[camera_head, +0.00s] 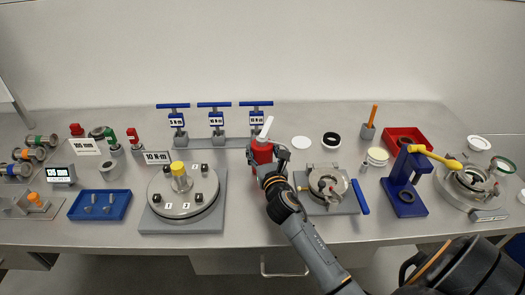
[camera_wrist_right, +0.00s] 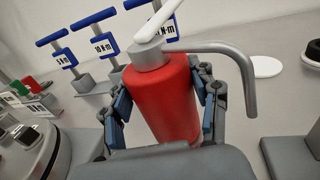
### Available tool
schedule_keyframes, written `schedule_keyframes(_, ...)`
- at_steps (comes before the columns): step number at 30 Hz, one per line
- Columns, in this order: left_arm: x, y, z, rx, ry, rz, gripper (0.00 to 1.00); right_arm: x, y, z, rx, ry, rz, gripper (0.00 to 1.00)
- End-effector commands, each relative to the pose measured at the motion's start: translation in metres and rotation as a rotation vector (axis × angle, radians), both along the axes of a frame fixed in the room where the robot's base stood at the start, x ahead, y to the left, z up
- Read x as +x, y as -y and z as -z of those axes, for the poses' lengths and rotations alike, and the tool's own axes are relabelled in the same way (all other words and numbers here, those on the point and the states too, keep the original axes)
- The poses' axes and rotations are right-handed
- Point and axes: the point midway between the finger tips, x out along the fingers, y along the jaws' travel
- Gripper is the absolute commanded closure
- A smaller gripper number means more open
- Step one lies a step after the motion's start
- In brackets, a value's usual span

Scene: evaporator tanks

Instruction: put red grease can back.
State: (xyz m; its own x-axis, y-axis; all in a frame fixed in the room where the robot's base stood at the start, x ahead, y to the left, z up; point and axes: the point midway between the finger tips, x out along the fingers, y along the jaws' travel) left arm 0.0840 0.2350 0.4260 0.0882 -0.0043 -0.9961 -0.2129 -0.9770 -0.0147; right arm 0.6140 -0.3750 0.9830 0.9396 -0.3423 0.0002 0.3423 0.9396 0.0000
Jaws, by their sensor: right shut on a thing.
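The red grease can (camera_head: 262,153), with a grey cap, a spout and a white lever, stands roughly upright near the middle of the bench. My right gripper (camera_head: 268,172) is shut on it. In the right wrist view, the red can (camera_wrist_right: 165,98) sits between the two fingers of the gripper (camera_wrist_right: 165,115). The can's bottom is hidden, so I cannot tell whether it touches the bench. A flat white disc (camera_head: 301,142) lies on the bench just right of the can, apart from it. My left gripper is not in view.
Behind the can is a rack of blue-handled torque wrenches (camera_head: 217,118). Left is a round flanged plate (camera_head: 183,192) on a grey base; right is a clamp fixture (camera_head: 328,185) with a blue handle. A blue press (camera_head: 405,185) and red tray (camera_head: 405,137) stand further right.

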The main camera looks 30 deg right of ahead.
Motion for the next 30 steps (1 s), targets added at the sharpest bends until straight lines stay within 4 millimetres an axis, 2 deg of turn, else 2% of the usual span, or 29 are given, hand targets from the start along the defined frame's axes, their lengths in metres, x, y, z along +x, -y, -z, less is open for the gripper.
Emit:
schedule_keyframes(7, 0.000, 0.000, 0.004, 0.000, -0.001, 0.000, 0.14, 0.000, 0.000, 0.003, -0.001, 0.002, 0.000, 0.92)
schedule_keyframes(8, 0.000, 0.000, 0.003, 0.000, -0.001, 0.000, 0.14, 0.000, 0.000, 0.003, 0.000, 0.000, 0.000, 0.36)
schedule_keyframes(11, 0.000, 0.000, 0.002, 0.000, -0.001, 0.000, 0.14, 0.000, 0.000, 0.003, 0.000, 0.000, 0.000, 0.18)
schedule_keyframes(23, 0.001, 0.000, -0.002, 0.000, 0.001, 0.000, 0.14, 0.000, 0.000, -0.003, 0.000, 0.000, 0.001, 0.18)
schedule_keyframes(26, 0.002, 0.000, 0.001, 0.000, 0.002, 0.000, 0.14, -0.012, -0.004, 0.002, -0.001, -0.003, 0.000, 0.18)
schedule_keyframes(30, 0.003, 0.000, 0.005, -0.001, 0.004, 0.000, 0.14, -0.039, -0.014, 0.002, 0.000, -0.002, 0.000, 0.18)
